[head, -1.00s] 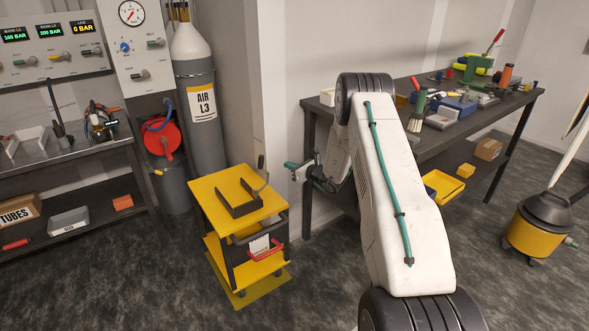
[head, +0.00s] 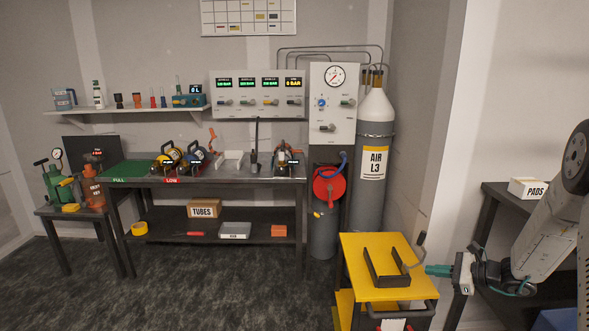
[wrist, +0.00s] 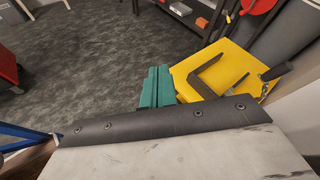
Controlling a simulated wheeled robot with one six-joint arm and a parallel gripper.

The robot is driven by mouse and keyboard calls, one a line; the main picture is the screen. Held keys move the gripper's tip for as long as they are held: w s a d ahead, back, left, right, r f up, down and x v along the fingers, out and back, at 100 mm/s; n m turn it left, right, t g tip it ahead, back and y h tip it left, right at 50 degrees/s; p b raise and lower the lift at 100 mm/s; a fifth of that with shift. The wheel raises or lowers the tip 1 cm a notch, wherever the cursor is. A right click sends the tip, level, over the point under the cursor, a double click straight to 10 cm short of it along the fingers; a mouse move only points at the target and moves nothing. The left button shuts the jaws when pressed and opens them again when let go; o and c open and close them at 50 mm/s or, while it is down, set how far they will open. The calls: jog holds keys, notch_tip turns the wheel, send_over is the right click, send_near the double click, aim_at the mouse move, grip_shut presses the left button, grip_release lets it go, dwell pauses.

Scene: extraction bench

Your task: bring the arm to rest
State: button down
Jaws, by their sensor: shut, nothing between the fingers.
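My gripper (head: 432,270) has teal fingers that lie together with nothing between them. In the head view it points left, close to the right side of the yellow cart top (head: 352,250); I cannot tell the exact gap. My pale arm (head: 550,240) comes in from the right edge, and the rest of it is cut off. In the wrist view the teal fingers (wrist: 157,87) lie side by side, left of the cart top (wrist: 240,62).
A dark U-shaped bracket (head: 375,272) stands on the cart. The grey AIR L3 cylinder (head: 373,200) stands behind it. A dark bench with a PADS box (head: 527,188) is at the right. A long workbench (head: 235,180) lines the back wall. The floor (head: 200,290) at left front is clear.

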jog(key=s+a+r+n+g+h, duration=0.1)
jog(key=s+a+r+n+g, duration=0.3)
jog(key=s+a+r+n, duration=0.3)
jog(key=s+a+r+n+g, duration=0.4)
jog(key=s+a+r, duration=0.15)
jog(key=s, duration=0.35)
jog(key=s+a+r+n+h, duration=0.1)
jog(key=s+r+n+h, duration=0.4)
jog(key=s, duration=0.7)
jog(key=s+a+r+n+h, duration=0.1)
jog(key=s+r+n+h, duration=0.3)
jog(key=s, duration=0.8)
jog(key=shift+s+a+r+n+t+h, duration=0.35)
jog(key=shift+r+n, duration=0.95)
jog(key=shift+r, duration=0.9)
